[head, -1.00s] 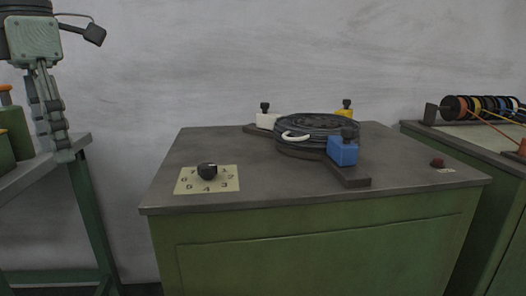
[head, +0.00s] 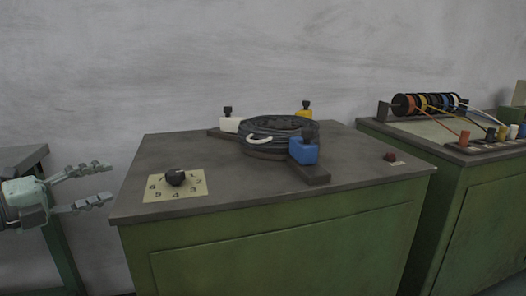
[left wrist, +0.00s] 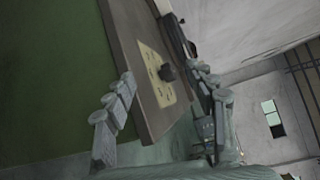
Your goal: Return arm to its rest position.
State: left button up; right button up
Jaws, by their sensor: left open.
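My left gripper (head: 98,187) reaches in from the left edge of the head view. Its fingers point right, spread apart and empty, a little left of the green cabinet (head: 270,245). In the left wrist view the open fingers (left wrist: 165,105) frame the cabinet's top edge and the black knob (left wrist: 167,72) on its numbered plate. In the head view this knob (head: 175,177) stands at the near left of the cabinet top, apart from the fingers. My right gripper is not in view.
On the cabinet top are a black coil (head: 279,130) and blue (head: 303,151), white (head: 229,124) and yellow (head: 304,113) blocks with black knobs. A red button (head: 390,156) is at the right. A second cabinet (head: 485,200) carries coloured spools (head: 428,104). A grey-topped table (head: 22,156) stands at left.

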pick_arm(q)
jog(key=a+f+n+t+y, duration=0.3)
jog(key=a+f+n+y, duration=0.35)
jog(key=f+n, duration=0.4)
jog(key=s+a+f+n+g+y, duration=0.1)
jog(key=s+f+n+y, duration=0.15)
jog(key=f, duration=0.35)
jog(key=s+f+n+g+y+p, duration=0.1)
jog(key=s+f+n+g+y, duration=0.1)
jog(key=f+n, duration=0.25)
jog(key=s+a+f+n+g+y, duration=0.1)
jog(key=s+f+n+y, duration=0.15)
jog(key=f, duration=0.45)
jog(key=s+d+f+n+g+h, duration=0.1)
jog(key=s+d+f+n+g, duration=0.2)
jog(key=s+d+f+g, duration=0.2)
jog(key=s+d+f+n+g+h, duration=0.1)
jog(key=s+d+f+n+g, duration=0.2)
jog(key=s+d+f, duration=0.8)
jog(key=s+f+g+p, duration=0.1)
jog(key=s, duration=0.3)
jog(key=shift+s+f+n+g, duration=0.25)
jog(key=shift+f+n+g, duration=0.05)
jog(key=shift+g, duration=0.1)
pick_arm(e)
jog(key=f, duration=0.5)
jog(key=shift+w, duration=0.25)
